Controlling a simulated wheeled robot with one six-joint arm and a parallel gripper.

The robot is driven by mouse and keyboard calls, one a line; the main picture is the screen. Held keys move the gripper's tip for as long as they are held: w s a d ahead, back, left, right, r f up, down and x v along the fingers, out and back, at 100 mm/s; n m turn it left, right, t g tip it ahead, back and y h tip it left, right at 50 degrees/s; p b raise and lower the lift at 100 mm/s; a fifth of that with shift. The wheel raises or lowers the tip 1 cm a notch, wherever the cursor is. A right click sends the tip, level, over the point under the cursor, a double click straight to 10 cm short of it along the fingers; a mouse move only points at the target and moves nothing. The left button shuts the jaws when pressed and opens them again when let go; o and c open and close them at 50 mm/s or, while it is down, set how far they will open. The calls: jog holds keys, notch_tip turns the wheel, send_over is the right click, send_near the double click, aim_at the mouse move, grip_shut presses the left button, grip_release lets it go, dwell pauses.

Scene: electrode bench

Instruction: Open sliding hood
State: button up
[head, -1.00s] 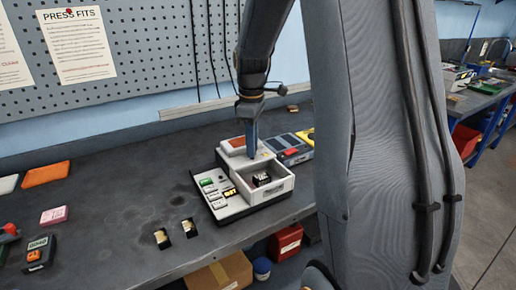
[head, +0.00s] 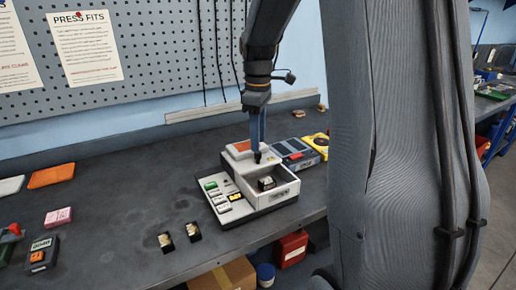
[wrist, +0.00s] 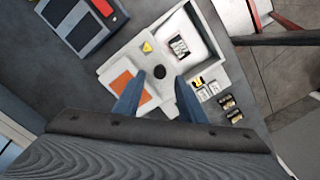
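The pale instrument (head: 238,218) stands on the bench. Its white hood has an orange panel (wrist: 127,87) and a black knob (wrist: 159,72), with a yellow warning mark beside the knob. The bay (head: 291,186) is uncovered, and a small dark-and-white block (head: 266,184) sits inside it. My gripper (wrist: 158,76) is open and empty. In the wrist view its blue fingers lie on either side of the knob, with gaps. In the head view the knob shows just below the fingertips of my gripper (head: 257,146).
A dark blue device with a red part (head: 296,155) and a yellow item (head: 319,142) stand close behind the instrument to the right. Two small dark blocks (head: 180,240) lie left of it. The bench between them and the pegboard (head: 150,60) is clear.

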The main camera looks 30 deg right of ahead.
jog(key=shift+r+b, duration=0.3)
jog(key=shift+r, duration=1.6)
jog(key=shift+d, duration=0.1)
